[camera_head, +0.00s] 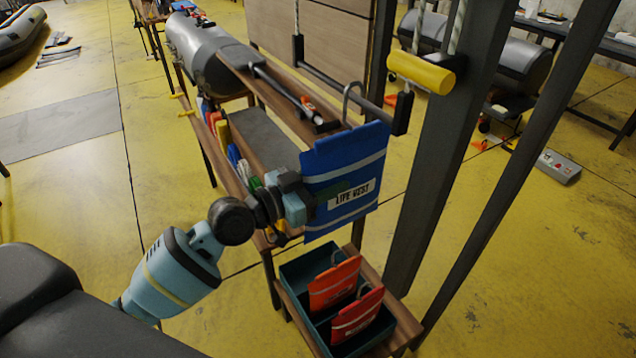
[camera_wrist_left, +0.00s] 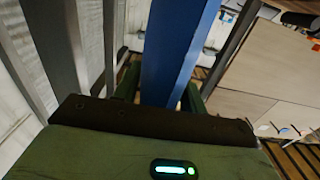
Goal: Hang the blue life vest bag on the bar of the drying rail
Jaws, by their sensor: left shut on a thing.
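The blue life vest bag (camera_head: 345,160) has a white "LIFE VEST" label and a grey hook on top. My left gripper (camera_head: 330,198) is shut on the bag and holds it up, nearly upright. In the left wrist view, the blue bag (camera_wrist_left: 181,45) stands edge-on between the fingers (camera_wrist_left: 160,98). The dark bar of the drying rail (camera_head: 325,82) hangs on ropes behind the bag's top. The hook overlaps the bar in the head view; I cannot tell whether it is around the bar or in front of it. My right gripper is not in view.
A green crate (camera_head: 292,275) with two red bags (camera_head: 335,285) stands on a low wooden shelf below. A wooden bench (camera_head: 235,75) with tools lies behind. Dark posts (camera_head: 445,150) and a yellow handle (camera_head: 420,72) stand close on the right. The yellow floor at left is mostly clear.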

